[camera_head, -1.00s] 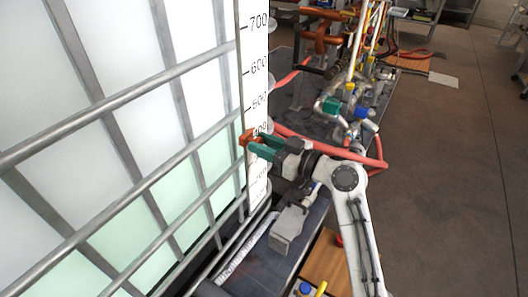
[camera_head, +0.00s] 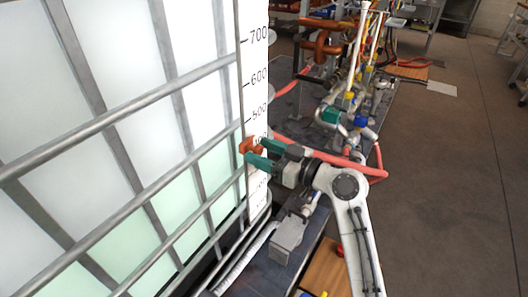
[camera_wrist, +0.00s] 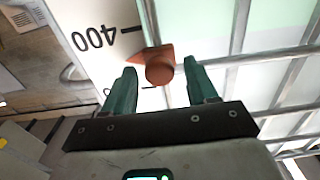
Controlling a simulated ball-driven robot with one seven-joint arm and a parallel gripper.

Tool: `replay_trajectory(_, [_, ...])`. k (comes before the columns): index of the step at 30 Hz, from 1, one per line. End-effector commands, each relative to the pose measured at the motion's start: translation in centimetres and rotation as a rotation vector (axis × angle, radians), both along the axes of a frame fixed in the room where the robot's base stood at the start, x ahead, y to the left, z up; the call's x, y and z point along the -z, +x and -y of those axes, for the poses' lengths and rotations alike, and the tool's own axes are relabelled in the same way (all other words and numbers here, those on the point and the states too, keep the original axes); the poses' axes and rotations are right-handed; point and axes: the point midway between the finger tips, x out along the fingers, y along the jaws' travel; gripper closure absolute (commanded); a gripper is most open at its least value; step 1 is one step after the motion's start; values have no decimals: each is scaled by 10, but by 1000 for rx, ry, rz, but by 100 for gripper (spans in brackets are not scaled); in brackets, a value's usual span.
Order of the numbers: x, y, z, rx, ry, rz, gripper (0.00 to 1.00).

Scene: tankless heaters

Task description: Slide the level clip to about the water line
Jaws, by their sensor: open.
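The orange level clip (camera_head: 250,146) sits on the white scale strip (camera_head: 254,85) at the tank's edge, close to the 400 mark. Its round knob (camera_wrist: 160,68) shows in the wrist view, with a pointed part toward the numbers. My gripper (camera_head: 254,160) is open at the clip. In the wrist view my gripper's green fingertips (camera_wrist: 160,80) stand one on each side of the knob, with gaps visible. The water shows as a pale green area (camera_head: 222,163) in the tank. Its upper edge lies near the clip's height; the exact offset is hard to tell.
Metal cage bars (camera_head: 130,97) cross the tank's front beside the scale. A red hose (camera_head: 340,165) runs behind my arm. Pipes and valves (camera_head: 345,100) stand on the dark bench beyond. Open floor (camera_head: 445,170) lies to the right.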

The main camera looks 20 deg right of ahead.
Motion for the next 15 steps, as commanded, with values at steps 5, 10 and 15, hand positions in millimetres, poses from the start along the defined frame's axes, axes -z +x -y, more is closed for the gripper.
replay_trajectory(5, [0, -10, 8, 3, 1, 0, 42])
replay_trajectory(10, [0, -35, 25, 4, 2, -1, 42])
replay_trajectory(15, [0, -62, 43, 4, 0, 0, 42])
